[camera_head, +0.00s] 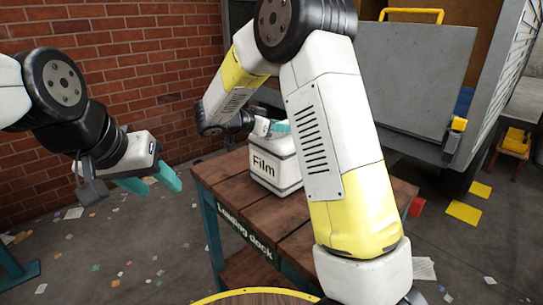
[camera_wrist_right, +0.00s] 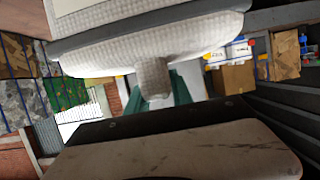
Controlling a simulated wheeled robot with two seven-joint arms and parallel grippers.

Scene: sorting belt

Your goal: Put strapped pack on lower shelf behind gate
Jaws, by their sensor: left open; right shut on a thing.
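A white pack (camera_head: 276,172) marked "Film", with dark bands, appears to rest on the wooden table lettered "Loading dock". My right gripper (camera_head: 272,127) is at its top, shut on it. In the right wrist view my right gripper's teal fingers (camera_wrist_right: 163,92) close around a white textured stub of the pack (camera_wrist_right: 150,35). My left gripper (camera_head: 150,182) is open and empty, in the air left of the table. A grey panel (camera_head: 415,85), apparently the gate, stands upright across the vehicle's opening at right. What lies behind its lower part is hidden, so I see no shelf there.
The wooden table (camera_head: 222,172) has teal legs and a lower board (camera_head: 248,268). A brick wall (camera_head: 110,90) stands behind. A yellow handle (camera_head: 412,12) tops the grey panel. A wooden stool (camera_head: 510,140) is at far right. Paper scraps litter the floor.

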